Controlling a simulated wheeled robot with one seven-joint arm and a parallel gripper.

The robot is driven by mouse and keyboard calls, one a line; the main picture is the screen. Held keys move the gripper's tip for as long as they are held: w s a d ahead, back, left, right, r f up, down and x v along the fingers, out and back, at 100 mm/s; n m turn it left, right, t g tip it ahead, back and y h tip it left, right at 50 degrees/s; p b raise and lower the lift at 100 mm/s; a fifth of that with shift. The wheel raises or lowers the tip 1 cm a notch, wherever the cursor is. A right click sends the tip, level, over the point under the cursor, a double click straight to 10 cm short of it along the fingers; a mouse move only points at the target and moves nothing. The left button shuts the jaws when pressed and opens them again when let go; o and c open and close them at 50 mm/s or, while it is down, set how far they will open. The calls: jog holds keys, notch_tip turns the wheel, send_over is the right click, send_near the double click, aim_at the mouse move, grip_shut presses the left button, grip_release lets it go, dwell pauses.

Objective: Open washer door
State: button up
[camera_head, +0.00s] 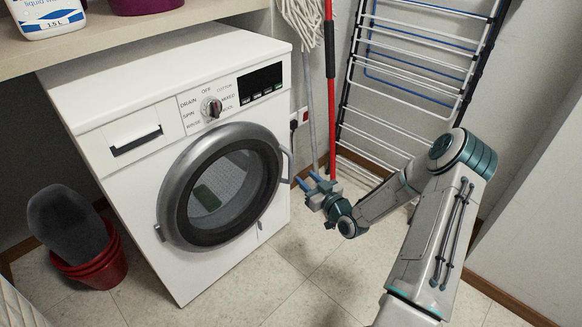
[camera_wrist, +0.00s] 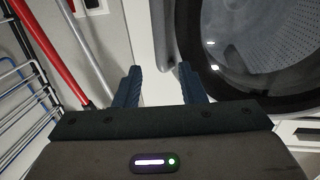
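The white washer (camera_head: 130,190) stands at the left under a shelf. Its round door (camera_head: 171,205) has a grey rim and dark glass, and it looks closed. A handle (camera_head: 287,163) sticks out at the door's right edge. My gripper (camera_head: 305,181) is just right of this handle, with its fingers pointing toward the washer. In the wrist view, the two dark fingers (camera_wrist: 161,74) are apart with nothing between them. The door (camera_wrist: 217,85) is at the right there, close beyond the right finger. I cannot tell whether a finger touches the handle.
A drying rack (camera_head: 400,75) leans on the back wall. A red pole (camera_head: 331,95) and a mop (camera_head: 303,30) stand between it and the washer. Red buckets (camera_head: 100,268) are at the left. The floor (camera_head: 300,290) in front is clear.

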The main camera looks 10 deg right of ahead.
aim_at(292, 165)
jog(key=b+x, duration=0.2)
jog(key=x, duration=0.7)
jog(key=shift+w+a, duration=0.15)
jog(key=shift+w, duration=0.2)
